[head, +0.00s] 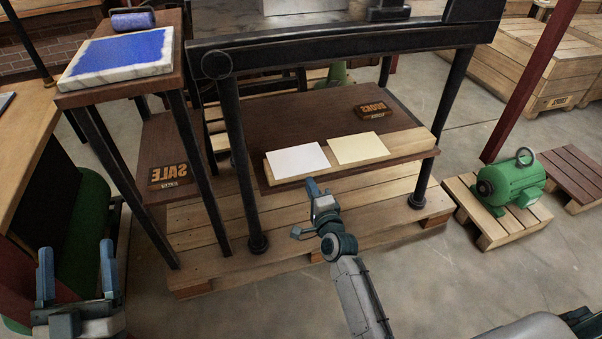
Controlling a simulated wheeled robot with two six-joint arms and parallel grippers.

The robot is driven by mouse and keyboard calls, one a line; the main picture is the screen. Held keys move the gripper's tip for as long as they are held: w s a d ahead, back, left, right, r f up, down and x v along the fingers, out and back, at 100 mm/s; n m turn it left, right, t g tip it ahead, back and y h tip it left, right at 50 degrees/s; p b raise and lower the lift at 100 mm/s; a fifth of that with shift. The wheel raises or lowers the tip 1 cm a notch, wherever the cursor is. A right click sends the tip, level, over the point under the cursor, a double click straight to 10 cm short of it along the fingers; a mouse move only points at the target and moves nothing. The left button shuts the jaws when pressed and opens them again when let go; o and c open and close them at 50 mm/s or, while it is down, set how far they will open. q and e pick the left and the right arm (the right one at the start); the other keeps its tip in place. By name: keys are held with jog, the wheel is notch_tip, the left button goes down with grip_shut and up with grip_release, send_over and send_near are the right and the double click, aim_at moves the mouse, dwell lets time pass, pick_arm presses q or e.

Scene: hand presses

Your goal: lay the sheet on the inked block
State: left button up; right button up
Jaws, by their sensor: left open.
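A white sheet (297,160) and a cream sheet (358,148) lie side by side on a pale wooden board (421,140) along the front of a dark brown shelf. A block with mirrored BOOKS lettering (372,109) lies behind them on that shelf. A block with mirrored SALE lettering (170,177) lies on a lower shelf at left. I cannot tell for sure which block is inked. My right gripper (313,187) is just in front of the white sheet's near edge; its finger gap is not clear. My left gripper (76,268) is open and empty at lower left.
A blue-inked slab (115,56) and a blue roller (133,20) sit on the tall stand at upper left. The press's black frame (340,48) and legs surround the shelf. A green motor (512,181) rests on a pallet at right. Open floor lies at front right.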

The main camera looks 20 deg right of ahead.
aim_at(305, 167)
jog(key=shift+w+a, duration=0.15)
jog(key=shift+w, duration=2.55)
grip_shut()
notch_tip(305, 167, up, 3)
jog(key=p, duration=0.3)
jog(key=shift+r, duration=0.15)
jog(key=shift+f, duration=0.2)
